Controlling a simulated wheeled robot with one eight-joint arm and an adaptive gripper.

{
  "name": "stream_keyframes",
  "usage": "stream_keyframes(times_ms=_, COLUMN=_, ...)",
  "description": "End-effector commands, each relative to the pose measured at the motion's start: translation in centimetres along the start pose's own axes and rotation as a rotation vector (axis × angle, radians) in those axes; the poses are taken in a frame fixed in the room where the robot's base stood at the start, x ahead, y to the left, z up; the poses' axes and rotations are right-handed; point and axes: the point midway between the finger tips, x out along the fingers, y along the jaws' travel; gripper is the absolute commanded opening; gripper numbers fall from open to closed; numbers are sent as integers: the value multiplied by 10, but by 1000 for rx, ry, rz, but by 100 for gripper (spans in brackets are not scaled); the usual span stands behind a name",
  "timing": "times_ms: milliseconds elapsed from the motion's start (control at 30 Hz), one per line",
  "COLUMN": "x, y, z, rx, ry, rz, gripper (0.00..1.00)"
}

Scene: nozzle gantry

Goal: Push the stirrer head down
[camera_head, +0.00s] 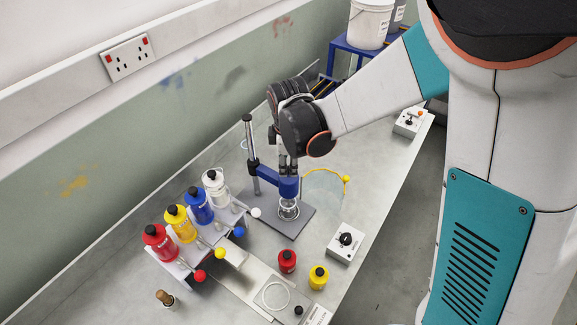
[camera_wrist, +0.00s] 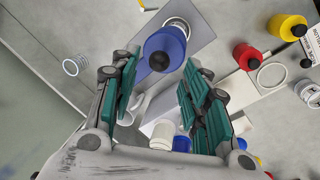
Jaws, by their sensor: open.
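My gripper (camera_head: 289,166) is right above the head and points down. In the wrist view, the blue head (camera_wrist: 172,36) with its dark round top shows between the spread fingers of my gripper (camera_wrist: 160,68). The fingers are open and hold nothing. Whether they touch the head cannot be told.
A rack with red, yellow, blue and white bottles (camera_head: 185,227) stands to the left. Small red (camera_head: 287,261) and yellow (camera_head: 318,277) bottles and a white knob box (camera_head: 346,243) stand in front. A yellow-handled hoop (camera_head: 346,179) lies to the right.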

Motion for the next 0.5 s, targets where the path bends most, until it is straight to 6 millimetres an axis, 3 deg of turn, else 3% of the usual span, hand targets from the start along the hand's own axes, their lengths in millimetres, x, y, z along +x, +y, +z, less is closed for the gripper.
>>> stream_keyframes(times_ms=300, x=-56, y=-1, z=0, rx=-1, ry=0, rz=0, gripper=42)
stream_keyframes(times_ms=500, x=-73, y=-1, z=0, rx=-1, ry=0, rz=-1, gripper=42)
